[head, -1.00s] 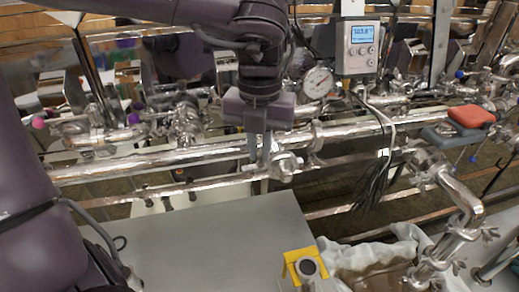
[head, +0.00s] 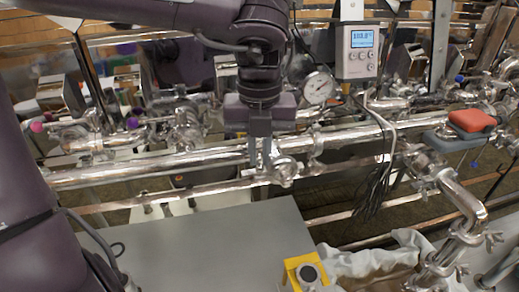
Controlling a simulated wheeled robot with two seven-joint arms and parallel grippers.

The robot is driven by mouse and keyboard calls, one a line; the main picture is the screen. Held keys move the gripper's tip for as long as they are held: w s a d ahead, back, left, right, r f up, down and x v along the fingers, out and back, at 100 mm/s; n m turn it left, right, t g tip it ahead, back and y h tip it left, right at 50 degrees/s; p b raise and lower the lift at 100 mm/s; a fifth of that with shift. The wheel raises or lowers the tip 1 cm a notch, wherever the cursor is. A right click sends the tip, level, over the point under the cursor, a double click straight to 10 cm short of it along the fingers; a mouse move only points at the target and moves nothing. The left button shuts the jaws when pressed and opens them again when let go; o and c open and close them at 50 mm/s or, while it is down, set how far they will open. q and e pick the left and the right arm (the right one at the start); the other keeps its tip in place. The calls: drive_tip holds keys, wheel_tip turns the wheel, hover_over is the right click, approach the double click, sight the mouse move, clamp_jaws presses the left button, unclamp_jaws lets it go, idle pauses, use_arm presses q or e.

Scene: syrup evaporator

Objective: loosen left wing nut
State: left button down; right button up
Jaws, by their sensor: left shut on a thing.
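My left gripper (head: 260,158) reaches down from above to the long steel pipe (head: 150,167) and is shut at a shiny pipe clamp (head: 285,170). The left wing nut is mostly hidden between and behind the fingers, so its shape and turn cannot be made out. The clamp's round metal body shows just right of the fingertips. My right gripper is not in view.
A grey tabletop (head: 215,245) lies below, with a yellow block (head: 302,262) at its right edge. A dial gauge (head: 319,88) and a digital display box (head: 357,50) stand behind. Dark cables (head: 378,180) hang right. A bent pipe (head: 462,200) with wing-nut clamps is at far right.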

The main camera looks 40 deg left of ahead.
use_arm(q)
drive_tip(key=c, duration=1.5)
unclamp_jaws()
drive_tip(key=shift+s+a, duration=0.15)
drive_tip(key=shift+r+p, duration=0.75)
drive_tip(key=shift+r, duration=0.05)
wheel_tip(320, 180, up, 6)
drive_tip(key=p, duration=0.6)
drive_tip(key=shift+r, duration=0.25)
